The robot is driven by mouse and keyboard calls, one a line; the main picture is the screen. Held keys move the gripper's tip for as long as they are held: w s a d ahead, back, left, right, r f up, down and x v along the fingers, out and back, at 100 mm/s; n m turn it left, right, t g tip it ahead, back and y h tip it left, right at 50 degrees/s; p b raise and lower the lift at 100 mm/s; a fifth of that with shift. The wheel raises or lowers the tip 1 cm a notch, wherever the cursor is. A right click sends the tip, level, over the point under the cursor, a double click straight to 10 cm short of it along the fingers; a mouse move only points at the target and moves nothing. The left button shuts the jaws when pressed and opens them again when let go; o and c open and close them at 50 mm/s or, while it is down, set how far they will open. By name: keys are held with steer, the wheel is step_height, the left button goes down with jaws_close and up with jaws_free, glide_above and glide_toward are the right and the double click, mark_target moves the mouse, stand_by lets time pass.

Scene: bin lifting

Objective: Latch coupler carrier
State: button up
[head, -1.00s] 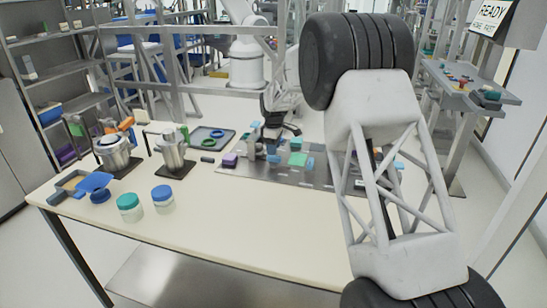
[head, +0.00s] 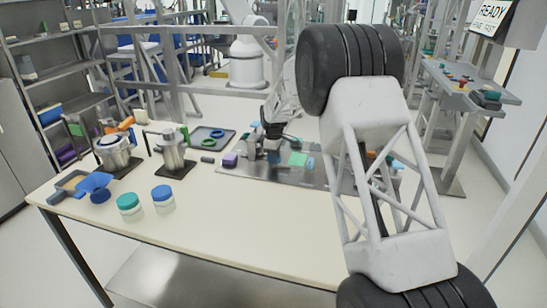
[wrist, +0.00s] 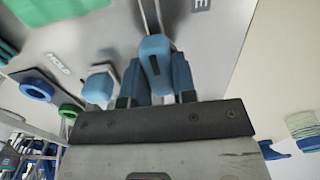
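My gripper (head: 272,152) is low over the metal work plate (head: 230,170) on the table, seen small in the head view. In the wrist view its two blue fingers (wrist: 158,82) point at the plate, one on each side of a rounded blue handle (wrist: 154,50). The handle overlaps the gap between them; I cannot tell whether they press on it. A second blue knob (wrist: 98,88) stands just left of the fingers. I cannot tell which part is the coupler carrier or its latch. The fingertips are partly hidden.
A light green pad (head: 298,159) and a purple block (head: 230,160) are on the plate. A tray with green rings (head: 209,141), steel pots (head: 114,157) and lidded jars (head: 162,198) stand to the left. My own large body parts hide the plate's right side.

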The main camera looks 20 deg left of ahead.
jaws_close()
steer(key=shift+n, duration=0.3)
steer(key=n, duration=0.7)
steer(key=shift+n, duration=0.4)
steer(key=n, duration=0.4)
steer(key=shift+n, duration=0.3)
steer(key=n, duration=0.5)
